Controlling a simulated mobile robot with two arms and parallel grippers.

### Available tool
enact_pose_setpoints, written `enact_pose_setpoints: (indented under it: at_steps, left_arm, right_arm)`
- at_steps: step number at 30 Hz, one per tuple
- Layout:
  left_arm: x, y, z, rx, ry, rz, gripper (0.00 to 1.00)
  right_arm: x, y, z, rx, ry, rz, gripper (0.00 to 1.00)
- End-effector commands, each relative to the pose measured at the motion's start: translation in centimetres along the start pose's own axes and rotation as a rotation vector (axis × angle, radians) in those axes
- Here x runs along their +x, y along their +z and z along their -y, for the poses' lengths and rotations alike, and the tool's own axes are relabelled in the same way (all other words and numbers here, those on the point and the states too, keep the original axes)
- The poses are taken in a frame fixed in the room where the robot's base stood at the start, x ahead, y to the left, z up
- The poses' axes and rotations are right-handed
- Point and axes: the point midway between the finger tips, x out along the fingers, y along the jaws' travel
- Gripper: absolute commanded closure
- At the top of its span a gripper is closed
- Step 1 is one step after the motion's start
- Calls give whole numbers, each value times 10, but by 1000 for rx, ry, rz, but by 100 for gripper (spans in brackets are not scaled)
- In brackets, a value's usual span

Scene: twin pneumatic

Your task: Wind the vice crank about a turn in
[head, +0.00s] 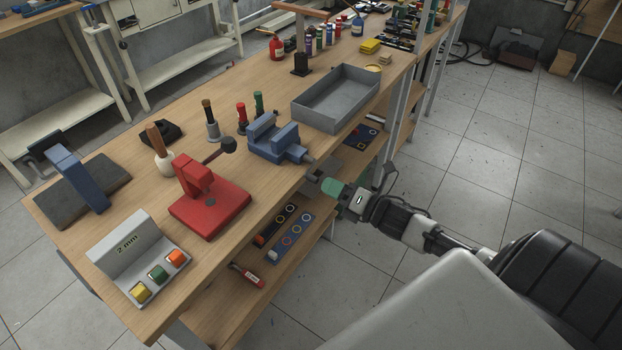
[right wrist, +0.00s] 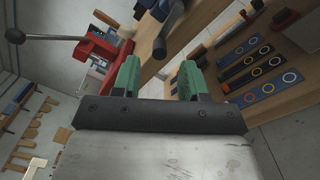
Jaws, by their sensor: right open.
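The blue vice (head: 268,142) is mounted near the front edge of the wooden workbench. Its screw end and crank (head: 306,157) point out past the edge toward my right arm. In the right wrist view a dark bar (right wrist: 168,29) at the top centre seems to be part of the crank. My right gripper (head: 322,183) is just off the bench edge, a little below and in front of the crank, apart from it. Its green fingers (right wrist: 158,78) are spread with nothing between them. My left gripper is not in view.
A red press (head: 210,205) with a black-knobbed lever stands left of the vice. A grey open tray (head: 337,97) is to its right. A button box (head: 140,258) sits at the near left end. A lower shelf holds strips with coloured rings (head: 290,238). The floor beside the bench is clear.

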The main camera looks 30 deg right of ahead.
Motion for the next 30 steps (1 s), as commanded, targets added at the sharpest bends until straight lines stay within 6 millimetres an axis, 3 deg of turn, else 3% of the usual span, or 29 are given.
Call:
enact_pose_setpoints:
  at_steps: [3,9,22,30]
  left_arm:
    - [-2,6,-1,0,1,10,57]
    - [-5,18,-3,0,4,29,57]
    - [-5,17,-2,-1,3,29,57]
    - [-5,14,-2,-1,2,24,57]
  right_arm:
    - [24,1,-1,0,2,2,57]
    - [51,1,0,2,1,2,57]
    - [61,0,1,2,-2,0,57]
    - [61,0,0,2,-1,0,97]
